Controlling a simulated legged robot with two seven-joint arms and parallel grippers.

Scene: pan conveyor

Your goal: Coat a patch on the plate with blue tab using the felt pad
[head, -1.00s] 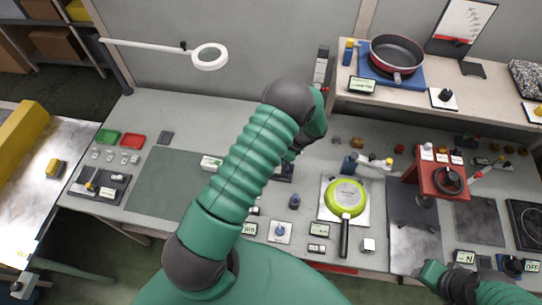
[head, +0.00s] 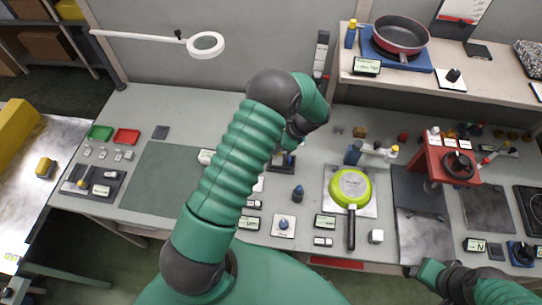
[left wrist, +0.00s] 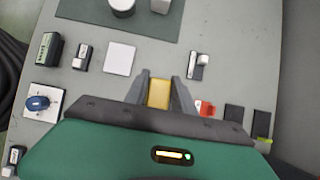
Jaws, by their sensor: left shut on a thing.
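My left gripper (left wrist: 159,88) is shut on a yellow block in the left wrist view. The block (left wrist: 159,94) sits between the two grey fingers above the grey bench; I cannot confirm that it is the felt pad. In the head view my green left arm largely hides this gripper. A plain whitish square plate (left wrist: 120,58) lies near the gripper in the left wrist view, apart from the fingers. I cannot make out a blue tab on it. My right arm shows at the lower right of the head view, but its gripper cannot be made out.
A dark green mat (head: 150,190) lies on the left of the bench. A blue knob on a white base (head: 284,224) stands near the front edge. A green pan (head: 350,187) rests at centre right, beside a red stand (head: 447,160). A red-rimmed pan (head: 400,36) sits on the shelf.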

